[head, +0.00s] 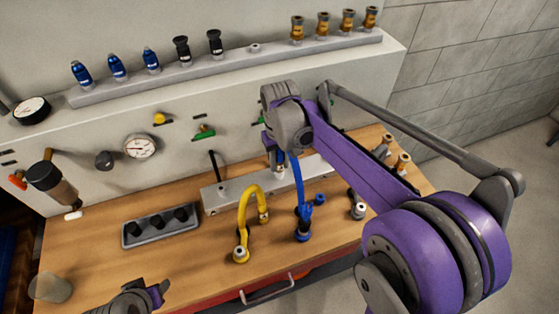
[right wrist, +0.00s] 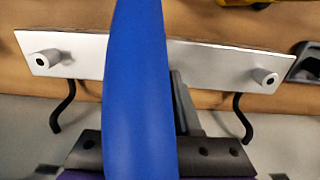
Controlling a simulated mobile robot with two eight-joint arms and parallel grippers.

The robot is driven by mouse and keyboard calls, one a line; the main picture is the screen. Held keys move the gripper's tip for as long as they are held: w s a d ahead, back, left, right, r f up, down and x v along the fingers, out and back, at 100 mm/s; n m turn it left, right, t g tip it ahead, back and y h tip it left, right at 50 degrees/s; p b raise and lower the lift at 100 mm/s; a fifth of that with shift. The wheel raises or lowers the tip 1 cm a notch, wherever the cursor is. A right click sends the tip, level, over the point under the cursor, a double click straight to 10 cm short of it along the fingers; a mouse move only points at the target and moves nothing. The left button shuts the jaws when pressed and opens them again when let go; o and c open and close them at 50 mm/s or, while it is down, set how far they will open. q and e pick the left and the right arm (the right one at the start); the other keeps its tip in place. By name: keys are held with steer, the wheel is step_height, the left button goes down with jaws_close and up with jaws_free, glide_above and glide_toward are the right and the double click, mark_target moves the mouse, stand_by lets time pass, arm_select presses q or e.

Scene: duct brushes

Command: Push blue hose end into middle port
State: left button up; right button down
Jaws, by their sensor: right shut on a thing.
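The blue hose (head: 298,185) rises from a blue fitting (head: 303,234) on the bench and bends up to my right gripper (head: 279,150). My right gripper is shut on the hose near its upper end, above the silver port block (head: 222,196). The blue hose (right wrist: 141,90) fills the middle of the right wrist view and hides the middle of the block (right wrist: 90,51). A stub port shows near each end of the block. I cannot tell whether the hose end touches the middle port. My left gripper (head: 145,296) is at the lower left, its jaws unclear.
A yellow hose (head: 245,205) arches in front of the block. A grey tray (head: 135,236) with dark fittings lies to the left. A wall rail (head: 225,70) carries blue, black and brass fittings. A cup (head: 50,288) stands at the left front.

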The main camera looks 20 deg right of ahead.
arm_select(q)
steer(key=shift+f, duration=0.2)
arm_select(e)
steer(key=shift+f, duration=0.2)
steer(key=c, duration=0.5)
jaws_free()
steer(key=shift+c, duration=0.2)
steer(key=shift+r, duration=0.1)
arm_select(q)
steer(key=shift+w+r+p, duration=0.1)
steer(key=shift+r+p, duration=0.2)
steer(key=shift+r, duration=0.2)
arm_select(e)
step_height(320, 180, up, 11)
steer(key=shift+f, duration=0.15)
